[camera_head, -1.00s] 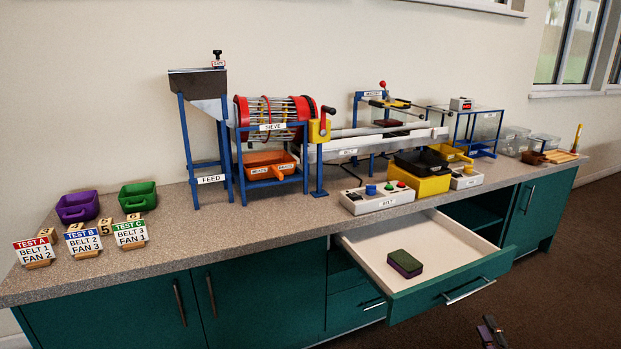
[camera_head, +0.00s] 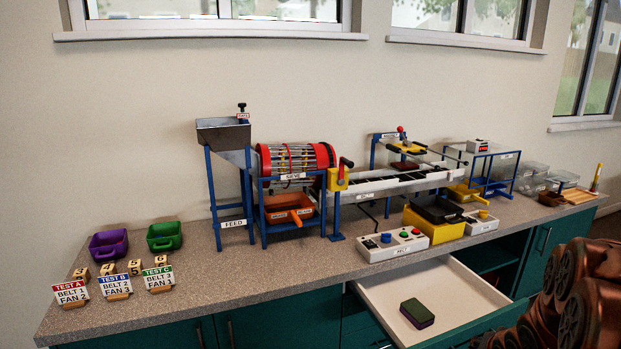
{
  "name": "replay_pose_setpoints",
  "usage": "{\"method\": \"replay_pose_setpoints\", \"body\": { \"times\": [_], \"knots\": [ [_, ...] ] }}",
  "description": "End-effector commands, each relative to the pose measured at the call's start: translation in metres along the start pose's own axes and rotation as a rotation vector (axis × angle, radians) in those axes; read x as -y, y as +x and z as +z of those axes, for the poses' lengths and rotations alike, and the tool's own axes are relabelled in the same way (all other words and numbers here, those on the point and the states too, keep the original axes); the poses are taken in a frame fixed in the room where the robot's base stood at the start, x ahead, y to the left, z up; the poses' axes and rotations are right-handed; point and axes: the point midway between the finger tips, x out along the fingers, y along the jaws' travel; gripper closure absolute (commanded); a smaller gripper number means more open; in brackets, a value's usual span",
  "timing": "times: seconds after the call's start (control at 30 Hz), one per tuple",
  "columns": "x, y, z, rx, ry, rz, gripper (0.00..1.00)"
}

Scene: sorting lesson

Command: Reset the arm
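My arm's brown links fill the lower right corner of the head view, in front of the counter and beside the open drawer. My gripper is not visible in this view. The open drawer (camera_head: 385,291) juts out below the counter. A green-topped block with a dark purple lower part (camera_head: 417,313) lies flat in it.
The counter (camera_head: 210,283) bears a feed hopper (camera_head: 223,133), a red-ended sieve drum (camera_head: 267,160), a belt (camera_head: 385,184) and a belt control box (camera_head: 379,251). Purple (camera_head: 108,244) and green (camera_head: 164,237) bins and test signs (camera_head: 114,285) stand at left.

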Motion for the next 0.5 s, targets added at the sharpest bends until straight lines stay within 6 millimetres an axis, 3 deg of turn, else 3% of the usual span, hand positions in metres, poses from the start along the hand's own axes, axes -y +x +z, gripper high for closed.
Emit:
{"method": "replay_pose_setpoints", "body": {
  "times": [0.03, 0.23, 0.5],
  "knots": [
    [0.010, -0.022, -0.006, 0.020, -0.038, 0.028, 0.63],
    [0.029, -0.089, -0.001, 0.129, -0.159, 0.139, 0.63],
    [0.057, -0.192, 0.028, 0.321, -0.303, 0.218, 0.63]
  ]
}}
